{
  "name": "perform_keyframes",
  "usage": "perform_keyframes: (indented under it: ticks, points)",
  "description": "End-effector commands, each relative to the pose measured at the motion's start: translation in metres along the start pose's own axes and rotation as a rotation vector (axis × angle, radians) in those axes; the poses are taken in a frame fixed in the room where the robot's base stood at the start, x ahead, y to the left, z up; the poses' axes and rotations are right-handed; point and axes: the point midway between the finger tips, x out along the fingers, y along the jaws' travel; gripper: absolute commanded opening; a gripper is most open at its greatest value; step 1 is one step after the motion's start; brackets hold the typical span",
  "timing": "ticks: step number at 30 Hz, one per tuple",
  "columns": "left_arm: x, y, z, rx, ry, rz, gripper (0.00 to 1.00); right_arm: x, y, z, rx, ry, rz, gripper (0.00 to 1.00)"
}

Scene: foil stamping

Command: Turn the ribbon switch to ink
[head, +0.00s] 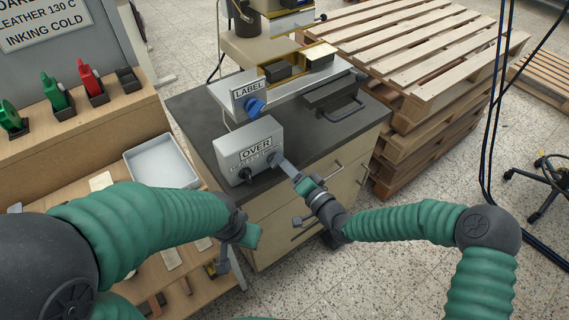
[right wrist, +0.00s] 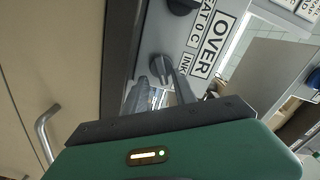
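The grey control box (head: 248,146) with an "OVER" label stands on the dark cabinet top. It has two dark knobs on its front. The right knob (right wrist: 160,67) has an "INK" label beside it in the right wrist view; the left knob (head: 245,174) is free. My right gripper (head: 280,161) is at the right knob, its fingers pointing at the box. In the right wrist view the fingers (right wrist: 163,88) are apart with the knob at their tips; I cannot tell if they touch it. My left gripper (head: 236,262) hangs low in front of the cabinet, its fingers unclear.
A blue knob (head: 255,107) and a "LABEL" sign sit on the press behind the box. An empty white tray (head: 161,162) is on the left bench. Pallets (head: 410,90) are stacked on the right. Cabinet handles (head: 303,219) stick out below my right gripper.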

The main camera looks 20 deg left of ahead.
Motion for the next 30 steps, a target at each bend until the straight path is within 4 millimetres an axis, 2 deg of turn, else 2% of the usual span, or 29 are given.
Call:
perform_keyframes:
  ticks: [6, 10, 14, 21, 24, 30]
  points:
    - [-0.001, 0.0, 0.0, 0.0, 0.0, 0.0, 0.36, 0.0, -0.002, 0.001, -0.002, -0.001, -0.003, 0.33]
    - [-0.004, 0.0, -0.001, 0.0, 0.0, 0.0, 0.36, -0.013, -0.002, 0.0, -0.002, -0.003, -0.001, 0.33]
    - [-0.01, 0.0, -0.002, 0.0, 0.0, 0.0, 0.36, -0.045, -0.002, -0.001, 0.0, -0.002, 0.001, 0.33]
    - [-0.019, 0.0, -0.005, 0.0, 0.0, 0.0, 0.36, -0.117, -0.001, -0.002, 0.003, 0.002, 0.002, 0.33]
    - [-0.021, 0.0, -0.005, 0.0, 0.0, 0.0, 0.36, -0.141, 0.0, -0.002, 0.001, 0.001, 0.001, 0.33]
    - [-0.023, 0.0, -0.005, 0.0, 0.0, 0.0, 0.36, -0.167, 0.001, -0.001, 0.001, 0.001, -0.001, 0.33]
